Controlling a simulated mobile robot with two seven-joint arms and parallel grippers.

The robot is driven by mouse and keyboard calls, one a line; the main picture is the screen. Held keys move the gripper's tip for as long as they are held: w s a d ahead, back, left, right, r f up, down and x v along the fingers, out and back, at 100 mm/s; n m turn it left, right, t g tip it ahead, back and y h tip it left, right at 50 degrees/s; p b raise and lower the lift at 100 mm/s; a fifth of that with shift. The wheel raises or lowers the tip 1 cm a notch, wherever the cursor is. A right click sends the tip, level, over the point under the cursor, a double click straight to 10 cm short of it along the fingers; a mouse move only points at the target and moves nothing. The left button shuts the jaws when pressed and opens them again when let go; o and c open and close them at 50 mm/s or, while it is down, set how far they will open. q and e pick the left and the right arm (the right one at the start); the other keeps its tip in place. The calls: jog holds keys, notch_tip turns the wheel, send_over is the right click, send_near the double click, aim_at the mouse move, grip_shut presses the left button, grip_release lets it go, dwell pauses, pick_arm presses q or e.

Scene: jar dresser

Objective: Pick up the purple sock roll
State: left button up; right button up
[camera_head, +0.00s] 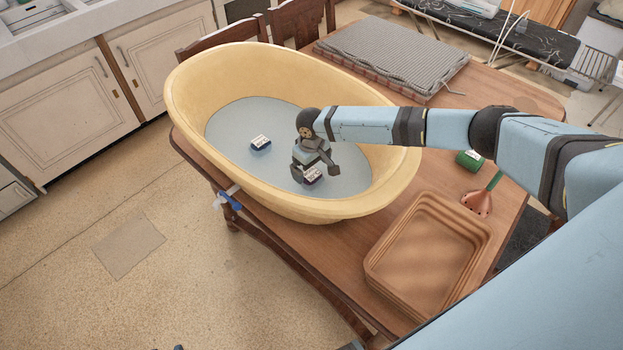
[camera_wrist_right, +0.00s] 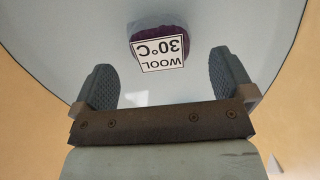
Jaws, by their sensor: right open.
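The purple sock roll (camera_wrist_right: 158,35) shows at the top centre of the right wrist view, with a white label reading "WOOL 30°C". In the head view the sock roll (camera_head: 313,178) lies on the pale blue surface inside the yellow tub (camera_head: 192,90), partly hidden by my gripper. My right gripper (camera_head: 315,172) is open over the tub, close to the roll. In the wrist view its two fingers (camera_wrist_right: 162,70) are spread and empty, with the roll just ahead of the gap between them. My left gripper is not in view.
A dark blue roll with a white label (camera_head: 261,145) lies in the tub, left of my gripper. The tub's high rim surrounds my gripper. Brown trays (camera_head: 425,262), a green roll (camera_head: 468,161), a plunger-like tool (camera_head: 477,203) and a folded grey mat (camera_head: 395,52) are on the wooden table (camera_head: 345,240).

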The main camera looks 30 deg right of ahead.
aim_at(311, 174)
notch_tip(311, 174, down, 5)
jog(key=shift+r, duration=0.1)
jog(key=c, duration=0.7)
jog(key=shift+r, duration=0.1)
jog(key=shift+c, duration=0.2)
